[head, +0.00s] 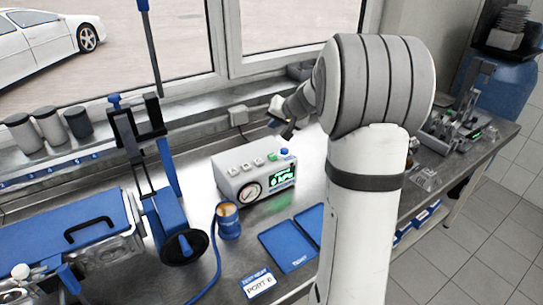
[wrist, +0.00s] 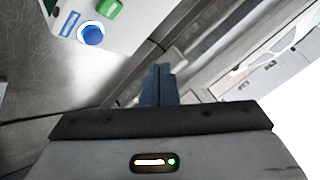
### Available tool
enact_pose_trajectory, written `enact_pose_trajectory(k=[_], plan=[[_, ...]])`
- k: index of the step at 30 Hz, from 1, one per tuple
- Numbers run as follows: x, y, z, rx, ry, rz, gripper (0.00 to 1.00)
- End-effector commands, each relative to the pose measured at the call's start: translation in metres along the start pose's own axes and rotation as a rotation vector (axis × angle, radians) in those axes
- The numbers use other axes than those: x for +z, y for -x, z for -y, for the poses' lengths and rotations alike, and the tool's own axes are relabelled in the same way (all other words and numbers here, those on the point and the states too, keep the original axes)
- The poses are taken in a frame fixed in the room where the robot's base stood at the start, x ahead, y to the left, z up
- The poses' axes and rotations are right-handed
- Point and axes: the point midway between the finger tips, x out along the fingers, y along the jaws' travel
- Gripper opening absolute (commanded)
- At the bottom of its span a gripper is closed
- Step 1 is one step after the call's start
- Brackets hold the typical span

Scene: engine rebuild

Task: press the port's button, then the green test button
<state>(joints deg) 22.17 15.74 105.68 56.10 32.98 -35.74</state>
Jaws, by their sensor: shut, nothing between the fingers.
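A light grey test box (head: 232,165) stands on the steel bench, with a dial gauge, a lit green display and several keys on top. Its green button (head: 272,155) sits beside a blue button (head: 284,152). In the wrist view the green button (wrist: 109,8) and the blue button (wrist: 92,34) show at the upper left. My gripper (head: 288,133) is just behind the box, apart from it; in the wrist view its dark fingers (wrist: 158,85) are shut and empty.
A card (head: 258,284) reading PORT and an unclear character lies in front. Blue mats (head: 287,247) lie right of the cup. A blue clamp stand (head: 160,205) rises at left. The window sill runs close behind the box.

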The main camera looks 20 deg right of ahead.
Motion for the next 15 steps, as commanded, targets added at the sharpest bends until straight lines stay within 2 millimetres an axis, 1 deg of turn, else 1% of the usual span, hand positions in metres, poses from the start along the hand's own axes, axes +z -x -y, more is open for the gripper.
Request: enact_pose_trajectory(k=[8,15], plan=[[0.008,-0.01,-0.008,0.0,0.0,0.001,0.0],[0.024,-0.032,-0.024,0.001,-0.002,0.001,0.0]])
